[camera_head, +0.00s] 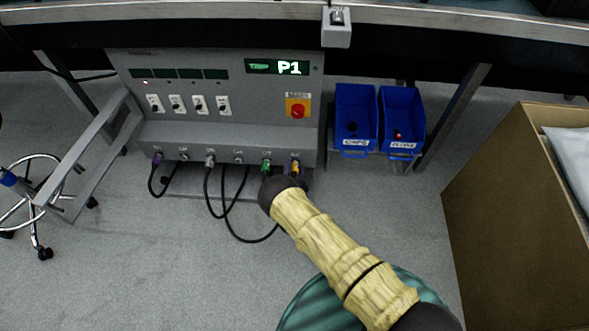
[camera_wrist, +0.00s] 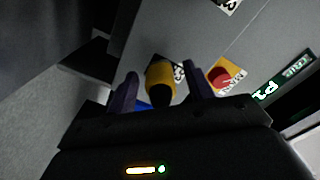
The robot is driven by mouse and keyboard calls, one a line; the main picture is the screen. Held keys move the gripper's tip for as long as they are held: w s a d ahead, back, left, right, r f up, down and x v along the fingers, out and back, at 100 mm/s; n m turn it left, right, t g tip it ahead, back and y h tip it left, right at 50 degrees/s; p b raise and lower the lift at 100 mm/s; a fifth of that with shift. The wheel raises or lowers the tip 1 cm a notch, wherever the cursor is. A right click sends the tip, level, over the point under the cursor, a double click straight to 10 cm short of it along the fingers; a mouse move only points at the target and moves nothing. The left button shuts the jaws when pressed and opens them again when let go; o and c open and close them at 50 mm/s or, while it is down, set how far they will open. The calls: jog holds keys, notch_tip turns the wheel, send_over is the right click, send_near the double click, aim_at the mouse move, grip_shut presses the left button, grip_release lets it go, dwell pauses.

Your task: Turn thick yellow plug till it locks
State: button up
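The thick yellow plug (camera_wrist: 160,77) shows in the wrist view between my two purple fingers, its dark rear end towards the camera. In the head view the yellow plug (camera_head: 295,167) is at the right end of the socket row on the grey panel, partly hidden by my gripper (camera_head: 291,172). My gripper (camera_wrist: 160,92) is open around the plug, with a visible gap on each side. I cannot tell how far the plug sits in its socket or how it is turned.
The grey panel (camera_head: 225,140) carries a red knob (camera_head: 298,110), several switches and a display reading P1. A green plug (camera_head: 266,167) sits just left of the yellow one. Black cables hang below. Two blue bins (camera_head: 356,100) (camera_head: 403,112) are at right, with a cardboard box (camera_head: 500,190) beyond.

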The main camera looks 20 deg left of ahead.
jog(key=shift+a+f+n+b, duration=0.1)
jog(key=shift+f+n+b, duration=0.3)
jog(key=shift+b, duration=1.65)
jog(key=n+b, duration=0.1)
jog(key=b, duration=0.3)
jog(key=shift+r, duration=0.2)
jog(key=shift+s+r+b, duration=0.1)
jog(key=shift+b, duration=0.95)
jog(key=shift+d+r+p+v, duration=0.2)
jog(key=shift+r+p+v, duration=0.55)
jog(key=shift+p+v, duration=2.5)
jog(key=w+d+r+m+g+h+p, duration=0.1)
jog(key=d+r+g+h+p, duration=0.1)
jog(key=r+p, duration=0.3)
jog(key=w+d+r+g+h+p, duration=0.2)
jog(key=d+r+p, duration=0.2)
jog(key=r, duration=0.6)
jog(key=shift+w+d+r+m+g+h+p, duration=0.2)
jog(key=shift+d+r+m+g+h+p, duration=0.1)
jog(key=shift+d+r+m+g+p, duration=0.1)
